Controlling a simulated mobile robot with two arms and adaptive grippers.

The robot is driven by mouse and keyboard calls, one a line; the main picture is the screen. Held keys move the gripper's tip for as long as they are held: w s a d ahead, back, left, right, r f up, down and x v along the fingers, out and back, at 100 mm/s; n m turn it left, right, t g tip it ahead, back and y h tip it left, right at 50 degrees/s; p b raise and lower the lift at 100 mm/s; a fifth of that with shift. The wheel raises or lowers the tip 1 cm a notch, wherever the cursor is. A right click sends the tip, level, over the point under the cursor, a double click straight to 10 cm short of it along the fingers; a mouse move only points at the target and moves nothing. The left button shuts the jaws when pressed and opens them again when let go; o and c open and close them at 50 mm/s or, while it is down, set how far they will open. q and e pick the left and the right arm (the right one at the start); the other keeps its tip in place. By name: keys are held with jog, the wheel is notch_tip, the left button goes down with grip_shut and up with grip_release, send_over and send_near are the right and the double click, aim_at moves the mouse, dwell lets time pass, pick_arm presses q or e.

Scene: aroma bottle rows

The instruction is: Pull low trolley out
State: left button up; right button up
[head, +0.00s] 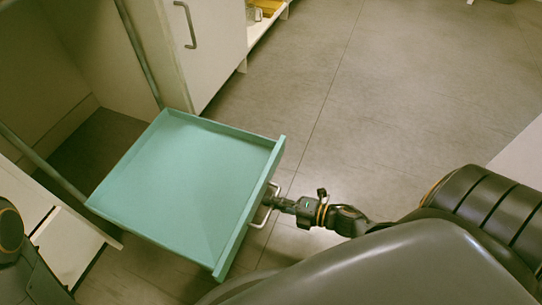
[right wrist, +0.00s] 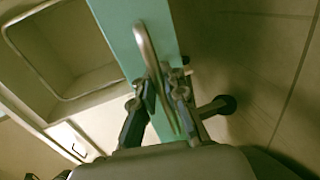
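The low trolley (head: 185,175) is a flat teal tray with low raised edges, in the middle left of the head view, in front of an open cabinet bay. A pale metal handle (head: 265,207) sits on its right side. My right gripper (head: 272,202) is at this handle. In the right wrist view the handle bar (right wrist: 150,55) passes between the fingers of the right gripper (right wrist: 163,88), which look closed around it, beside the teal panel (right wrist: 125,40). My left gripper is out of view; only part of my left arm shows at the left edge.
The cabinet bay (head: 85,150) behind the trolley shows bare floor and metal rails. A pale cabinet door with a handle (head: 187,25) stands above the tray. A white surface (head: 65,245) is at lower left. Grey tiled floor (head: 390,90) is clear to the right.

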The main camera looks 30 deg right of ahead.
jog(key=o, duration=0.3)
jog(key=shift+r, duration=0.1)
jog(key=shift+o, duration=0.2)
jog(key=v, duration=1.2)
